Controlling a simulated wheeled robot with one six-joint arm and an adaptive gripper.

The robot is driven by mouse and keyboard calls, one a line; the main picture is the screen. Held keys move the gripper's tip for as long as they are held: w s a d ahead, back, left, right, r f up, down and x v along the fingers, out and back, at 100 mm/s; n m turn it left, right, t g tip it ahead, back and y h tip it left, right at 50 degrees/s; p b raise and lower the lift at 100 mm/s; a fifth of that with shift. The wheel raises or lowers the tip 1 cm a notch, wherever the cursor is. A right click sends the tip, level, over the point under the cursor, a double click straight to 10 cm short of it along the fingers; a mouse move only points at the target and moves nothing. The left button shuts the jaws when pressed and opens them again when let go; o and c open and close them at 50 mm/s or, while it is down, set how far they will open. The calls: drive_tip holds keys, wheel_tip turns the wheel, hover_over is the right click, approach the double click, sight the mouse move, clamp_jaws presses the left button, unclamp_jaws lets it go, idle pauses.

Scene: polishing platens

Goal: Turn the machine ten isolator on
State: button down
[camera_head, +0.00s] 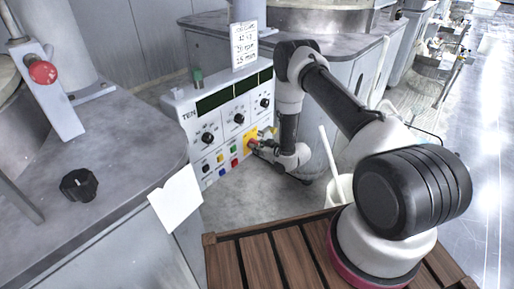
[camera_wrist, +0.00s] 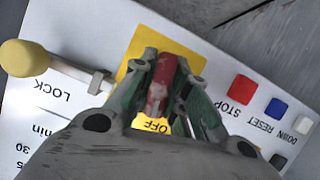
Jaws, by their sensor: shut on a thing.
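The machine ten control panel (camera_head: 222,122), a white box marked TEN, stands beyond my wooden deck. Its isolator is a red handle (camera_wrist: 160,84) on a yellow plate (camera_wrist: 189,55); the plate also shows in the head view (camera_head: 250,134). My gripper (camera_wrist: 163,88) is shut on the red handle, with one green-grey finger on each side. The handle lies roughly upright in the wrist view, slightly tilted, its near end by the word OFF. In the head view my gripper (camera_head: 256,146) reaches the panel's lower right, and my fingers mostly hide the handle.
A yellow-knobbed lever (camera_wrist: 25,59) marked LOCK is left of the plate in the wrist view. A red STOP button (camera_wrist: 239,88), blue RESET button (camera_wrist: 276,108) and white DOWN button (camera_wrist: 303,124) lie right. Another machine's red knob (camera_head: 43,72) is at far left.

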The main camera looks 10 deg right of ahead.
drive_tip(key=m+g+y, duration=0.1)
drive_tip(key=m+y, duration=0.1)
drive_tip(key=m, duration=0.1)
drive_tip(key=shift+m+g, duration=0.3)
drive_tip(key=shift+m, duration=0.1)
drive_tip(key=m+y, duration=0.2)
drive_tip(key=m, duration=0.1)
drive_tip(key=shift+m+g, duration=0.4)
drive_tip(key=shift+y, duration=0.3)
drive_tip(key=c, duration=1.4)
unclamp_jaws()
drive_tip(key=v, duration=1.2)
